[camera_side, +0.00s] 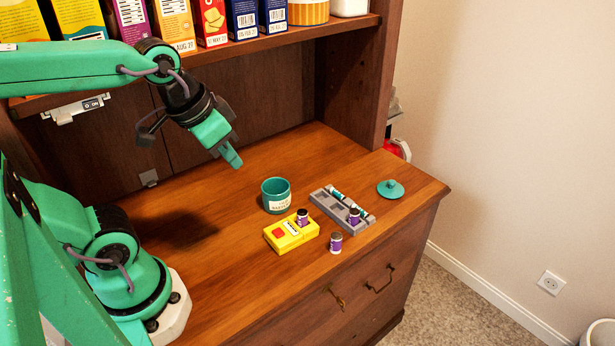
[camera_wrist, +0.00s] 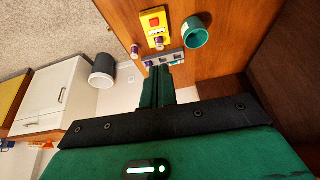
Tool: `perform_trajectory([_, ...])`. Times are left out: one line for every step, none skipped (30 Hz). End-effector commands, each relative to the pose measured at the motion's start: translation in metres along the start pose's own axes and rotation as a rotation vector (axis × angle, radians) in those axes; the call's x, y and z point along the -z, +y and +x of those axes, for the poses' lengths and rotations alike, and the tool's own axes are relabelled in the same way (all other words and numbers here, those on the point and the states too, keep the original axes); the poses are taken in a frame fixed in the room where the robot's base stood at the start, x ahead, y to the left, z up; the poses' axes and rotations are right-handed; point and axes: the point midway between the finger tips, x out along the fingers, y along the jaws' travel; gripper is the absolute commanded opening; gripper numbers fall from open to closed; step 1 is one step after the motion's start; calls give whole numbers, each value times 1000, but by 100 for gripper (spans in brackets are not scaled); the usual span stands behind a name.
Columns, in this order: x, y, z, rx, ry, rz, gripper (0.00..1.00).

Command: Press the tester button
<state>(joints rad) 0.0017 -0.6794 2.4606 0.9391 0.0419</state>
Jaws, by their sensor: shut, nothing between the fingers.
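The yellow tester (camera_side: 291,234) lies on the wooden counter, with a red button (camera_side: 279,233) on its left part and a small purple-labelled battery (camera_side: 302,217) standing at its right end. In the wrist view the tester (camera_wrist: 154,24) shows near the top, with its red button (camera_wrist: 154,21) clear. My gripper (camera_side: 235,161) is shut and empty. It hangs in the air above the counter, up and to the left of the tester in the side view, apart from it. In the wrist view my gripper (camera_wrist: 158,68) points toward the grey tray.
A teal cup (camera_side: 276,196) stands just behind the tester. A grey tray (camera_side: 327,202) with several batteries lies to its right. Another battery (camera_side: 335,243) stands near the front edge. A teal lid (camera_side: 390,189) lies far right. Boxes line the shelf (camera_side: 285,38) above.

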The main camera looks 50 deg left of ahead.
Motion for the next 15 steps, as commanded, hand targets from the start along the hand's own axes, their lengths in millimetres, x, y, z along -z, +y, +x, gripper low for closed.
perform_trajectory([2,0,2,-2,-24,12,0])
perform_trajectory([2,0,3,-3,-39,21,0])
perform_trajectory([4,0,5,-4,-59,34,0])
perform_trajectory([5,0,6,-6,-75,44,0])
perform_trajectory([6,0,7,-7,-93,54,0])
perform_trajectory([7,1,9,-10,-115,69,0])
perform_trajectory([8,1,11,-12,-133,79,0])
perform_trajectory([9,1,12,-14,-151,90,0])
perform_trajectory([10,1,14,-18,-174,105,0])
perform_trajectory([12,1,16,-21,-192,115,0])
perform_trajectory([12,1,18,-24,-211,127,0])
perform_trajectory([14,1,20,-28,-233,141,0])
perform_trajectory([15,1,22,-31,-251,152,0])
perform_trajectory([16,1,23,-35,-269,164,0])
perform_trajectory([17,1,26,-40,-292,177,0])
